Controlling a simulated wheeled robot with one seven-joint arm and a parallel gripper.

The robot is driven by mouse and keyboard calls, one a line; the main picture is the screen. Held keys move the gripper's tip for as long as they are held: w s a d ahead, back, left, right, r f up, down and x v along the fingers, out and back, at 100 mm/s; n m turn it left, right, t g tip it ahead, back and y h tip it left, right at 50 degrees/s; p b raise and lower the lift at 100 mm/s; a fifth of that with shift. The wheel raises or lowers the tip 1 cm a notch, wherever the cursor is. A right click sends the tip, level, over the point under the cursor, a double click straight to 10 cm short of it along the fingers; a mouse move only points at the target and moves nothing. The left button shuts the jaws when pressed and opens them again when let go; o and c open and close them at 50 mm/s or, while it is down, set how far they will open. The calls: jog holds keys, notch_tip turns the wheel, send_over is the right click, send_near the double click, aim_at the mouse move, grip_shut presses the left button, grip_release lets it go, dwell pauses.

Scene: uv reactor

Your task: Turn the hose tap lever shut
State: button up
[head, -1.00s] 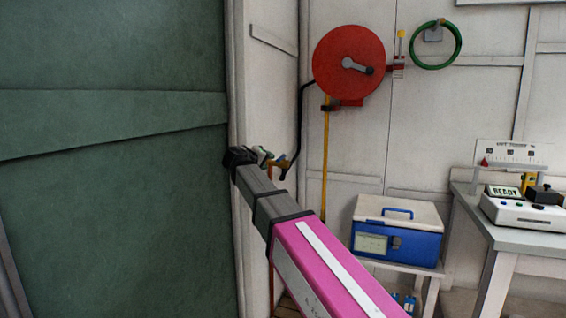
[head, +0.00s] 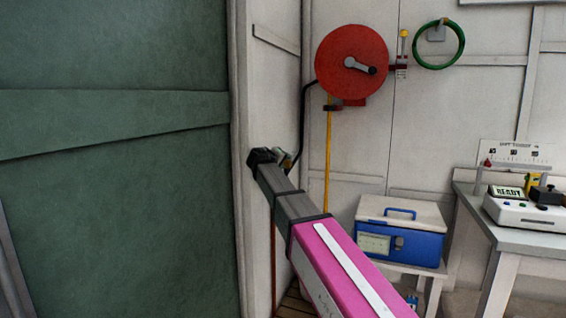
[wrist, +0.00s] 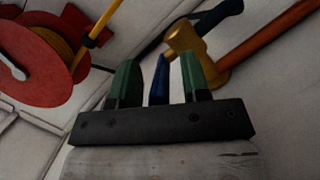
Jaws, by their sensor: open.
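My gripper (wrist: 160,62) is open, with its two green fingers apart in the wrist view. The blue tap lever (wrist: 160,82) shows in the gap between the fingers, closer to the right one; I cannot tell if it touches either. The brass tap body (wrist: 183,40) is just beyond the right finger, on a copper pipe (wrist: 262,35). In the head view my gripper (head: 262,157) is at the wall corner and hides most of the tap (head: 286,157); the lever cannot be made out there.
A black hose (head: 303,118) runs from the red hose reel (head: 340,52) down to the tap. A green door panel (head: 110,200) stands close on the left. A blue cool box (head: 400,240) and a bench (head: 530,240) with instruments are at right.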

jog(key=shift+c, duration=0.3)
grip_shut()
jog(key=shift+w+a+m+g+h, duration=0.1)
jog(key=shift+a+m+g+h, duration=0.2)
jog(key=shift+m+h, duration=0.15)
jog(key=shift+o, duration=0.3)
grip_release()
jog(key=shift+d, duration=0.15)
